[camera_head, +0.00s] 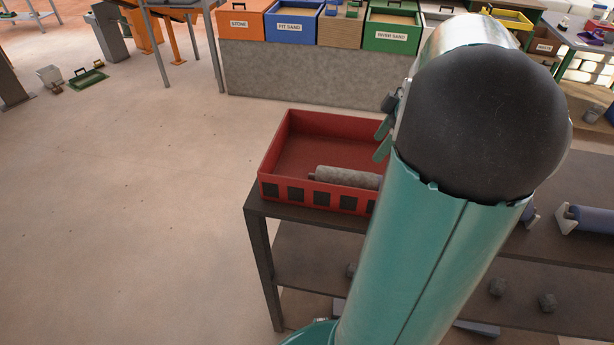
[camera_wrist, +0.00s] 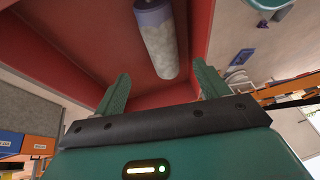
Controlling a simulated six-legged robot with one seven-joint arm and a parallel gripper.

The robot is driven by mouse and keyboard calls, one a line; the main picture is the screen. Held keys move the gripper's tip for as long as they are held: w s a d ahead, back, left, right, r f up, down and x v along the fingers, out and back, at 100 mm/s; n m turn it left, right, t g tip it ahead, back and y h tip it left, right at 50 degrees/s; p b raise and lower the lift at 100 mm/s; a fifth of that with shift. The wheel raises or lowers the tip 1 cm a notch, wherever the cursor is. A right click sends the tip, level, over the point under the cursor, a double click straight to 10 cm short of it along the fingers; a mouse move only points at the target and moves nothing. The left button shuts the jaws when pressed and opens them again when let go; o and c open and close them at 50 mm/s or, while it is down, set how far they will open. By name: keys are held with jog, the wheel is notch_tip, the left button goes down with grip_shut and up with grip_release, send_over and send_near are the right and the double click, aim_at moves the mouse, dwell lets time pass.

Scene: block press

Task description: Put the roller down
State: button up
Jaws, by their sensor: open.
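The roller (camera_head: 345,178) is a speckled grey cylinder lying in a red tray (camera_head: 318,125) on top of a dark shelf unit. My arm hides its right end in the head view. In the wrist view the roller (camera_wrist: 160,45) shows a purple-grey end piece and lies beyond the fingers, inside the red walls. My gripper (camera_wrist: 162,84) is open, with its two green fingers apart and nothing between them. In the head view my gripper (camera_head: 384,139) is at the right of the tray, partly behind my arm.
The shelf unit (camera_head: 256,228) holds small grey lumps (camera_head: 497,287) lower down. Another roller-like piece (camera_head: 590,220) lies on its top at the right. Labelled bins (camera_head: 290,22) stand on a grey block behind.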

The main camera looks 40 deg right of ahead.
jog(key=w+a+r+m+h, duration=0.1)
jog(key=w+a+m+h, duration=0.1)
jog(key=a, duration=0.7)
jog(key=w+a+r+m+h, duration=0.1)
jog(key=w+a, duration=0.1)
jog(key=a, duration=0.7)
jog(key=s+a+m+t+h, duration=0.1)
jog(key=s+a+m+t, duration=0.2)
jog(key=a, duration=1.3)
jog(key=shift+s+f+m, duration=0.45)
jog(key=shift+s+m, duration=0.25)
jog(key=shift+s, duration=0.2)
jog(key=shift+s, duration=0.1)
